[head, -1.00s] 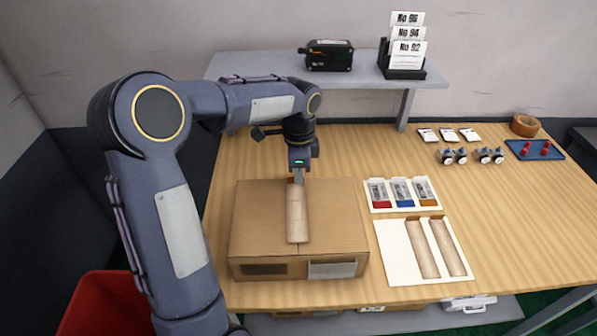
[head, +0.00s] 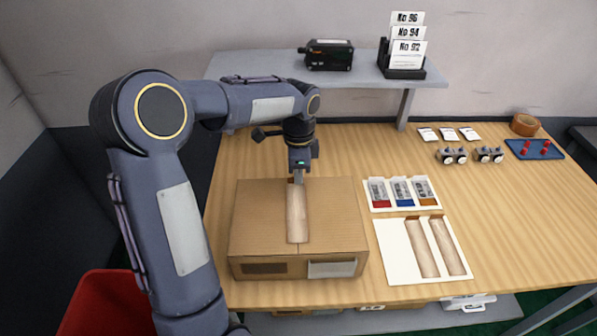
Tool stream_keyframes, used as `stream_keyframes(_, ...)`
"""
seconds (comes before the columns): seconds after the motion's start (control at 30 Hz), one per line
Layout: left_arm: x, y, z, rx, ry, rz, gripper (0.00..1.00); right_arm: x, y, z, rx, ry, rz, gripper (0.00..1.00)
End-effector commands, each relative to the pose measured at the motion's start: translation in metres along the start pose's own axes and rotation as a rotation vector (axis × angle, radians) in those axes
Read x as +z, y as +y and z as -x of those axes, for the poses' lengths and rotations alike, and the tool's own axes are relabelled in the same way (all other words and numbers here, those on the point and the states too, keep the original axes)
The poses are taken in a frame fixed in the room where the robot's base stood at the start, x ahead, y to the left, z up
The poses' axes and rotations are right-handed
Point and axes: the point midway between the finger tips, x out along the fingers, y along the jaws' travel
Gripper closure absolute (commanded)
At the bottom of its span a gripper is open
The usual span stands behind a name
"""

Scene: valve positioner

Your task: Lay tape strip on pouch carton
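The pouch carton (head: 335,208) is a closed brown cardboard box at the left of the wooden table. A tan tape strip (head: 297,216) lies lengthwise over the middle of its top, along the seam. My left gripper (head: 298,178) points down at the far end of the strip, its fingers close to or touching that end. The fingers are small and partly hidden, so I cannot tell whether they grip it. Two more tape strips (head: 422,247) (head: 448,246) lie on a white backing sheet (head: 394,254) right of the carton. My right gripper is not in view.
A white tray (head: 404,207) holds pouches with red, blue and orange ends. Small gauges (head: 451,156), white cards (head: 448,135), a tape roll (head: 524,124) and a blue tray (head: 548,155) stand at the back right. A grey shelf (head: 270,66) runs behind. The right tabletop is mostly clear.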

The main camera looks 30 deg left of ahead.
Motion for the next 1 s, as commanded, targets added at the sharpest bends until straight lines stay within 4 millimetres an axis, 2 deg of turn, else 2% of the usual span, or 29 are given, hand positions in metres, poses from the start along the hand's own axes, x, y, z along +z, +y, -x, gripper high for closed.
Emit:
stream_keyframes(0.17, 0.000, 0.000, 0.000, 0.000, 0.000, 0.000, 1.00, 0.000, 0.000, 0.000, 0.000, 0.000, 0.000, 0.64)
stream_keyframes(0.4, 0.000, 0.000, 0.000, 0.000, 0.000, 0.000, 0.73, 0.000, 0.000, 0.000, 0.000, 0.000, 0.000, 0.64)
stream_keyframes(0.67, 0.000, 0.000, 0.001, -0.001, 0.000, 0.000, 0.73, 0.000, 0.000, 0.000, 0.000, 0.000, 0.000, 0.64)
stream_keyframes(0.77, 0.000, 0.000, 0.010, -0.002, 0.000, 0.000, 0.73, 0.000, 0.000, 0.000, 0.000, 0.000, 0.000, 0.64)
stream_keyframes(1.0, -0.001, -0.001, 0.051, -0.004, 0.003, -0.001, 0.73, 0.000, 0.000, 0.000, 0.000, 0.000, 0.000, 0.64)
